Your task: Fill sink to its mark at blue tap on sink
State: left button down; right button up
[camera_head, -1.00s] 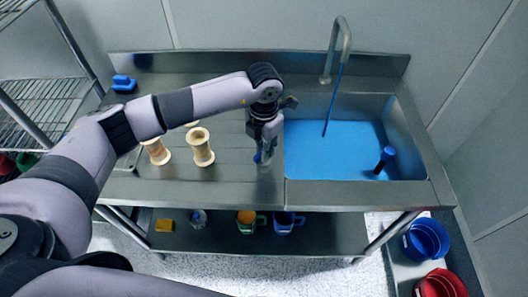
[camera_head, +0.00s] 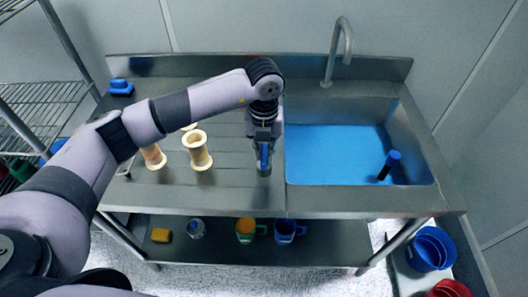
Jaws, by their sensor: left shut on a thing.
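The sink (camera_head: 410,140) on the right of the steel counter holds a flat sheet of blue liquid (camera_head: 335,155). A curved metal tap (camera_head: 345,45) stands behind it, with no stream falling from its spout. A dark blue upright piece (camera_head: 389,165) stands in the liquid at the right. I cannot make out a fill mark. My left gripper (camera_head: 264,165) points down at the counter just left of the sink, shut on a small blue thing (camera_head: 264,154). The fingers hide most of it, so I cannot tell whether it is fixed to the counter. My right gripper is not in view.
Wooden spools (camera_head: 197,150) stand on the counter left of my gripper. A blue object (camera_head: 121,87) lies at the back left. Mugs (camera_head: 285,230), a yellow block (camera_head: 161,235) and a small jar are on the lower shelf. Blue (camera_head: 430,249) and red buckets stand at the right.

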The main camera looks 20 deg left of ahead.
aim_at(264, 153)
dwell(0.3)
pick_arm(q)
jog(key=c, duration=1.6)
grip_release()
notch_tip(264, 153, up, 12)
